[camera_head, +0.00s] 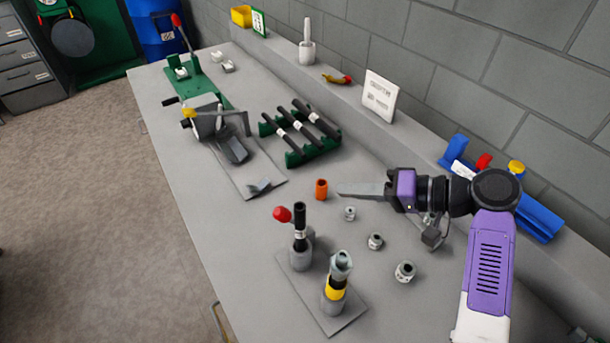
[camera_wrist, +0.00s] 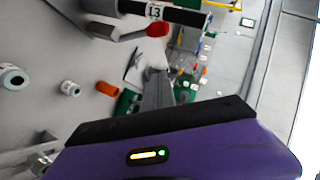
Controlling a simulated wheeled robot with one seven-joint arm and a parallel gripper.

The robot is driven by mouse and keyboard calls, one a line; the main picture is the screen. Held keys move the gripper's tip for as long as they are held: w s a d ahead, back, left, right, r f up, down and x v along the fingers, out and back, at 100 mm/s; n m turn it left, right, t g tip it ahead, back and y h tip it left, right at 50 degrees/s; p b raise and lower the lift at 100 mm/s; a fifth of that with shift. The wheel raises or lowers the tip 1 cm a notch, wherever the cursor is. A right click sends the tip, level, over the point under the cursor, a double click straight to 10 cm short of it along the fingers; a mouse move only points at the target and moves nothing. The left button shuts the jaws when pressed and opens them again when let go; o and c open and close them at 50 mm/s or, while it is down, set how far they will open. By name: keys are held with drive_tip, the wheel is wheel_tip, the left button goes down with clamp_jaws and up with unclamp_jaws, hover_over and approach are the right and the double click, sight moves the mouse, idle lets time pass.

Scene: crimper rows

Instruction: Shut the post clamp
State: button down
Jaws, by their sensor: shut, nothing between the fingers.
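The post clamp (camera_head: 302,256) is a grey holder on a flat grey plate at the front of the bench. A black hose (camera_head: 299,222) with a white label stands upright in it. The clamp's red-knobbed lever (camera_head: 282,214) sticks out to the left near the hose top; the red knob (camera_wrist: 158,29) also shows in the wrist view. Whether the jaw grips the hose cannot be told. My gripper (camera_head: 345,189) is shut and empty, above the bench, to the right of and behind the clamp. Its grey fingers (camera_wrist: 157,88) show together in the wrist view, apart from the knob.
A second post (camera_head: 334,292) with a yellow band and metal fitting stands beside the clamp. An orange sleeve (camera_head: 321,189) and several metal fittings (camera_head: 375,241) lie nearby. A green rack (camera_head: 325,145) of black hoses and a crimper (camera_head: 208,124) stand farther back.

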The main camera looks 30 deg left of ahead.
drive_tip(key=p, duration=0.3)
hover_over(293, 219)
drive_tip(key=w, duration=0.3)
drive_tip(key=f, duration=0.3)
drive_tip(key=shift+s+d+f+g, duration=0.15)
drive_tip(key=shift+d+f+g, duration=0.1)
drive_tip(key=shift+g, duration=0.15)
drive_tip(key=shift+s+f+p, duration=0.35)
drive_tip(key=shift+s+f, duration=0.05)
drive_tip(key=shift+s, duration=0.2)
drive_tip(key=shift+s+a+f+n+t+h+p, duration=0.15)
drive_tip(key=shift+s+a+n+t+h+p, duration=0.1)
drive_tip(key=shift+s+n+t+h+p, duration=0.35)
